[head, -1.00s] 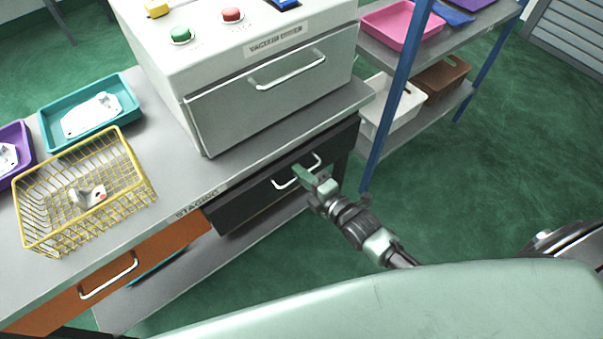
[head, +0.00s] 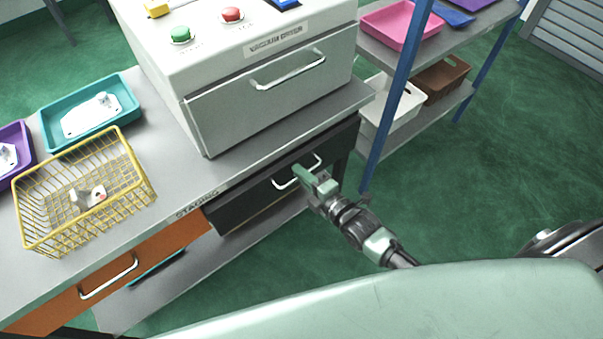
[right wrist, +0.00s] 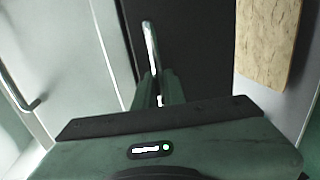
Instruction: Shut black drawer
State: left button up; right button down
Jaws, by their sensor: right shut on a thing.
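The black drawer (head: 245,203) is under the grey bench, below the white oven; its front looks about level with the bench edge, and I cannot tell if a small gap is left. Its bright bar handle (head: 283,184) runs across the front. My right gripper (head: 308,177) is at the handle, with its fingers shut on it. In the right wrist view the handle (right wrist: 150,45) runs down between the fingers (right wrist: 159,88) against the dark front. My left gripper is not in view.
An orange drawer (head: 165,250) with its own handle is to the left. On the bench stand a yellow wire basket (head: 50,192) and a teal tray (head: 130,113). A blue-post shelf (head: 375,155) stands close to the right. The green floor beyond is clear.

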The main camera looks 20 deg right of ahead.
jog(key=x, duration=0.2)
jog(key=b+x, duration=0.1)
jog(key=x, duration=0.1)
jog(key=shift+r, duration=0.45)
jog(key=c, duration=1.8)
grip_release()
jog(key=shift+w, duration=0.1)
jog(key=v, duration=0.8)
jog(key=shift+f, duration=0.15)
